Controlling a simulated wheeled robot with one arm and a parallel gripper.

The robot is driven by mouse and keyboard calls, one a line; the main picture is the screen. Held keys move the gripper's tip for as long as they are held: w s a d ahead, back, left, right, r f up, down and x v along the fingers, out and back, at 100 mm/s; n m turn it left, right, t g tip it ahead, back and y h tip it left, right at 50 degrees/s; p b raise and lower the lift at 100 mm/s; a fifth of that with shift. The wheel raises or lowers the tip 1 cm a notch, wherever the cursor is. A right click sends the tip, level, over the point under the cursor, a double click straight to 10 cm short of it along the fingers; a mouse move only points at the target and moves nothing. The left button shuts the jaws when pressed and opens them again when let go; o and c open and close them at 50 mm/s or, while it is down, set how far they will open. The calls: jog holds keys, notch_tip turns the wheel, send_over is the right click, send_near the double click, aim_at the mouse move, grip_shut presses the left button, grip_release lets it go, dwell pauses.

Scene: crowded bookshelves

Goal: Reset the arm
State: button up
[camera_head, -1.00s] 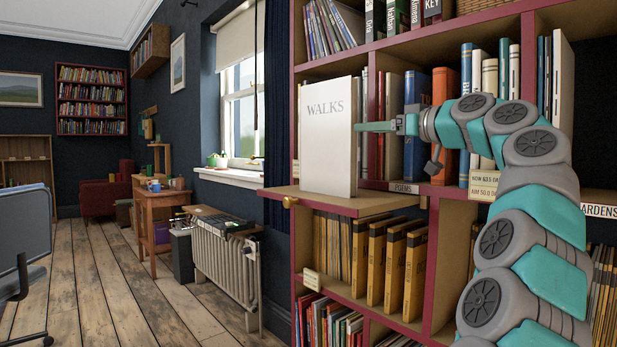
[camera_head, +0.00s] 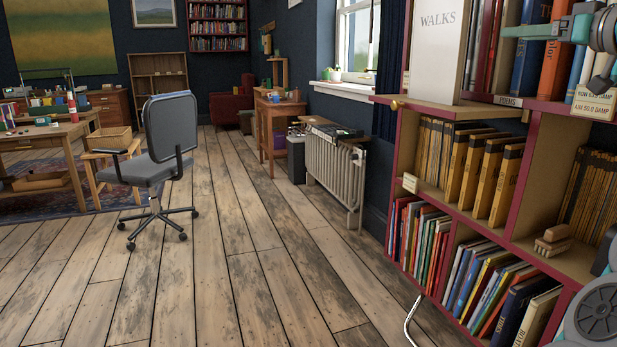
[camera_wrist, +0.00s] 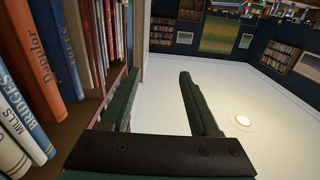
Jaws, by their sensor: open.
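My gripper (camera_head: 517,32) is at the upper right of the head view, in front of the row of upright books, with its tips a little right of the white WALKS book (camera_head: 438,48). In the wrist view my gripper (camera_wrist: 158,80) shows two dark fingers spread apart with nothing between them. The WALKS book stands upright on the pull-out ledge (camera_head: 425,106), its top cut off by the frame. Most of my arm is out of the head view.
Shelved books, including an orange one (camera_wrist: 33,68), stand close on the left in the wrist view. A wooden brush-like object (camera_head: 553,240) lies on a lower shelf. A radiator (camera_head: 335,172) and an office chair (camera_head: 160,150) stand left of the bookcase. The wooden floor (camera_head: 240,270) between is clear.

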jog(key=s+a+f+g+y, duration=0.1)
jog(key=a+f+g, duration=0.3)
jog(key=a+f, duration=0.65)
jog(key=s+a+f+g, duration=0.2)
jog(key=a+f+g, duration=0.2)
jog(key=a+f, duration=0.65)
jog(key=s+a+f+m+g+h+p, duration=0.15)
jog(key=s+a+f+g, duration=0.35)
jog(key=s+a+f, duration=0.6)
jog(key=s+d+f+m+g+h, duration=0.1)
jog(key=s+d+f+g+h, duration=0.1)
jog(key=s+f, duration=0.9)
jog(key=s+d+f+m+g+h, duration=0.1)
jog(key=s+d+f+g+h, duration=0.2)
jog(key=s+f, duration=0.8)
jog(key=s+d, duration=0.2)
jog(key=s, duration=0.2)
jog(key=shift+s+d+f+g+h, duration=0.2)
jog(key=shift+s+f+g+h, duration=0.1)
jog(key=shift+g+h, duration=0.1)
jog(key=shift+m, duration=0.25)
jog(key=shift+c, duration=0.4)
